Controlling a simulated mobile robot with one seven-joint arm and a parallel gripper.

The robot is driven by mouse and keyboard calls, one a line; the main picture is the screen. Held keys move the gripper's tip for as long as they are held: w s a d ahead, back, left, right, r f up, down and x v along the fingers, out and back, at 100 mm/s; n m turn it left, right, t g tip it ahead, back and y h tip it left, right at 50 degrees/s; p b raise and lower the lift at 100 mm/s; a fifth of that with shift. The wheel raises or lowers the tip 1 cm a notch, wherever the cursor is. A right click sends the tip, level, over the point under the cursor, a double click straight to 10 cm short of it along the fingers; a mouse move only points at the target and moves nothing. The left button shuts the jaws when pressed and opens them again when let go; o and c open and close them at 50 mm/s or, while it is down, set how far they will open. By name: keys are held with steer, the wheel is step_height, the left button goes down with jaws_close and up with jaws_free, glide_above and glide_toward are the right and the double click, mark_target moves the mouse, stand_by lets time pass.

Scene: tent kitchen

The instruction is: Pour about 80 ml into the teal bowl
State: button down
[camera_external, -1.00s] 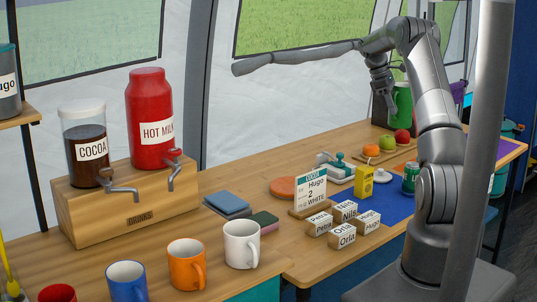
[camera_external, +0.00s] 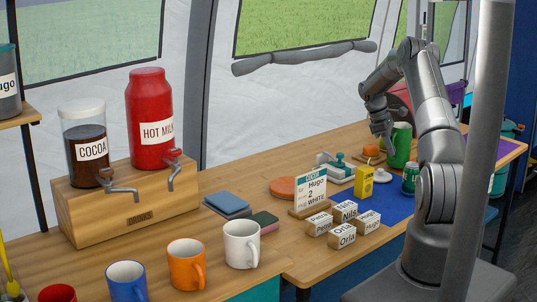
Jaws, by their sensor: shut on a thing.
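A green jug (camera_external: 401,148) is near the back right of the counter, beside the fruit board. My gripper (camera_external: 381,131) is at the jug's left side, shut on it, apparently at the handle; the fingers are small and partly unclear. The jug looks about upright. Its base is low, near the counter, but I cannot tell whether it touches. I cannot make out a bowl for certain. A teal object (camera_external: 510,130) at the far right edge is partly cut off by other things, and I cannot tell what it is. The jug's contents are not visible.
An orange fruit (camera_external: 371,150) sits left of the jug. A green can (camera_external: 410,179), a yellow box (camera_external: 364,183) and labelled blocks (camera_external: 345,211) stand in front. Mugs (camera_external: 241,245) and the dispenser stand (camera_external: 130,208) are at left. A grey pole blocks part of the right.

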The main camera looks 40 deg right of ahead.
steer(key=shift+s+d+r, duration=0.1)
steer(key=shift+s, duration=0.05)
steer(key=shift+s+d+r+t+y, duration=0.15)
steer(key=shift+s+t, duration=0.1)
steer(key=shift+t, duration=0.3)
steer(key=shift+s+r+t+y, duration=0.15)
steer(key=shift+s+t, duration=0.05)
steer(key=shift+t, duration=0.35)
steer(key=s+n+t+p, duration=0.1)
steer(key=n+t+p, duration=0.1)
steer(key=t, duration=0.2)
steer(key=s+d+r+n+t+p, duration=0.1)
steer(key=n+t+p, duration=0.1)
steer(key=t, duration=0.3)
steer(key=s+n+t+y+p, duration=0.1)
steer(key=t+p, duration=0.2)
steer(key=t, duration=0.2)
steer(key=shift+s+d+r+n, duration=0.1)
steer(key=shift+d+r+n, duration=0.2)
steer(key=shift+r+n, duration=0.1)
steer(key=shift+a+p, duration=0.1)
steer(key=shift+p, duration=0.35)
